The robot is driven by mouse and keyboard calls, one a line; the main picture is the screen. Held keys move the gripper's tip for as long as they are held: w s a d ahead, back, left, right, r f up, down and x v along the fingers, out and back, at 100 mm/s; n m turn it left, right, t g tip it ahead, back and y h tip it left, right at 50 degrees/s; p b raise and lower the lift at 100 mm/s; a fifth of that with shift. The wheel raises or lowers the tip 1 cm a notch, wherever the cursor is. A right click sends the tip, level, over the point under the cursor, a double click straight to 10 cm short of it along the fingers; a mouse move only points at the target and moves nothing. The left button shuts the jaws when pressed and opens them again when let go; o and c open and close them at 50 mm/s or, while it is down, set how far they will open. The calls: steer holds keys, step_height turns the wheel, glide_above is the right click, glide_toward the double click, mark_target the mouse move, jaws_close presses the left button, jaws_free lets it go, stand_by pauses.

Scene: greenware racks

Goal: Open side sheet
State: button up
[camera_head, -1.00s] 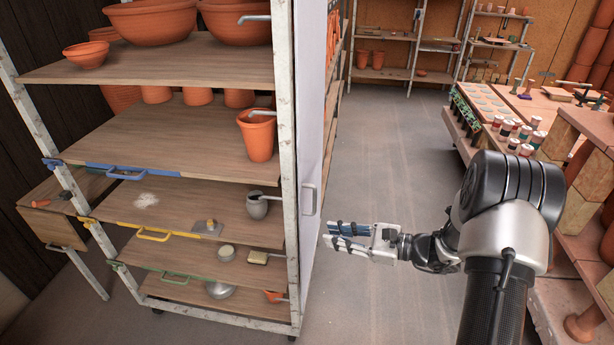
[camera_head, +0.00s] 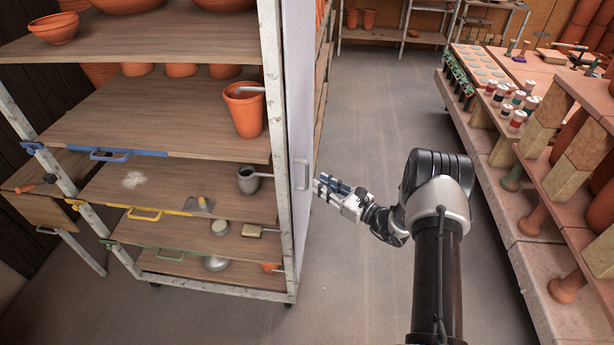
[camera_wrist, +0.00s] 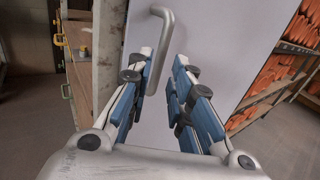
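The side sheet (camera_head: 299,125) is a pale flat panel along the right side of the rack. It appears closed against the rack's side. A grey bar handle (camera_head: 300,174) is fixed on it. In the wrist view the handle (camera_wrist: 160,50) is a bent bar standing off the sheet (camera_wrist: 222,35). My gripper (camera_head: 322,186) is just right of the handle in the head view. In the wrist view its blue-padded fingers (camera_wrist: 164,75) are open and point at the sheet. The handle's lower end lies between or just beyond the fingertips; contact cannot be told.
The rack (camera_head: 272,140) holds pots, bowls and tools on wooden shelves with coloured pull handles. A bench with jars (camera_head: 510,105) and a brick-and-board shelf (camera_head: 545,140) stand at the right. The floor (camera_head: 365,130) between is clear.

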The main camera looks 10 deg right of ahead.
mark_target(308, 176)
steer(key=x, duration=0.7)
steer(key=shift+b, duration=0.3)
steer(key=shift+c, duration=0.5)
jaws_close()
